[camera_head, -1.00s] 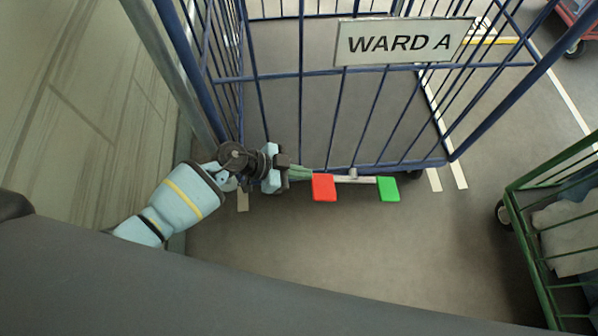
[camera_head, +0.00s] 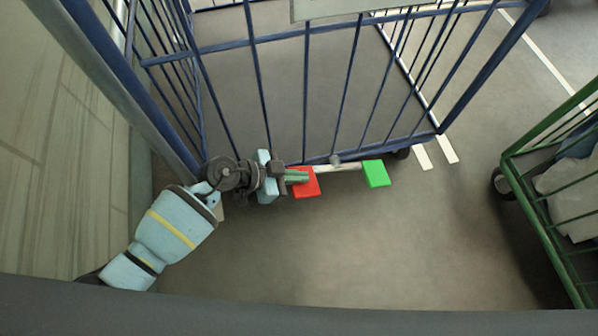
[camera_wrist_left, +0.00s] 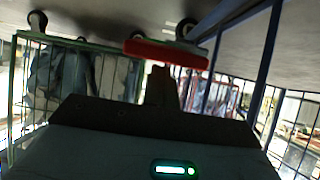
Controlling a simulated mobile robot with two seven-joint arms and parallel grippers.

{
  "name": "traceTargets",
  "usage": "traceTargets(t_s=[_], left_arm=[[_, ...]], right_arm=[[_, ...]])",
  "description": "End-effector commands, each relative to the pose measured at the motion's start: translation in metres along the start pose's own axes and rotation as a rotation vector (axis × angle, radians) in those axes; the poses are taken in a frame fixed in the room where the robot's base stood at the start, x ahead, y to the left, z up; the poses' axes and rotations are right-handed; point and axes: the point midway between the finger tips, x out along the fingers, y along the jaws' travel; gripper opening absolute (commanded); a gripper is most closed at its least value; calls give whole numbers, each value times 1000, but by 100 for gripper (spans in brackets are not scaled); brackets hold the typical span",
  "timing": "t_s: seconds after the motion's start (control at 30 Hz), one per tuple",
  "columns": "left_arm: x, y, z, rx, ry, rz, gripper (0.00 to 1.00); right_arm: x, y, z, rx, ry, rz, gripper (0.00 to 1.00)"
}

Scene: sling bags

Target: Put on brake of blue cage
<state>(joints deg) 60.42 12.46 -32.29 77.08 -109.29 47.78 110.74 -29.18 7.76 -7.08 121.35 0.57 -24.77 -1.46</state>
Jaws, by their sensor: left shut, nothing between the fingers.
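The blue cage (camera_head: 310,110) stands in front of me, with a bar low on its near side carrying two flat pedals. The red pedal (camera_head: 306,188) is on the left and the green pedal (camera_head: 376,173) on the right. My left gripper (camera_head: 299,176) is shut and empty, pointing right, its fingertips overlapping the red pedal's upper left part in the head view. In the left wrist view the red pedal (camera_wrist_left: 166,53) lies just beyond the closed fingertips (camera_wrist_left: 160,72). I cannot tell whether they touch it. My right gripper is in neither view.
A green cage (camera_head: 515,180) with pale cloth inside stands at the right. A wall (camera_head: 60,150) runs close along the left, beside my left arm. The floor (camera_head: 390,250) in front of the blue cage is clear.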

Motion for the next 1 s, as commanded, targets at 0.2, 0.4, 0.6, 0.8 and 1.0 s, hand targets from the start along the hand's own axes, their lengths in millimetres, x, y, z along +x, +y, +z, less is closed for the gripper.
traceTargets(t_s=[0.2,0.4,0.6,0.8,1.0], left_arm=[[0,0,3,1,0,0,0],[0,0,3,0,0,0,0],[0,0,4,-1,5,0,0],[0,0,8,-2,37,-1,0],[0,0,11,-1,57,0,0]], right_arm=[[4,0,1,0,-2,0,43],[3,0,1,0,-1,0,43],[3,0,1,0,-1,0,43],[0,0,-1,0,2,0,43],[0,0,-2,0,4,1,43]])
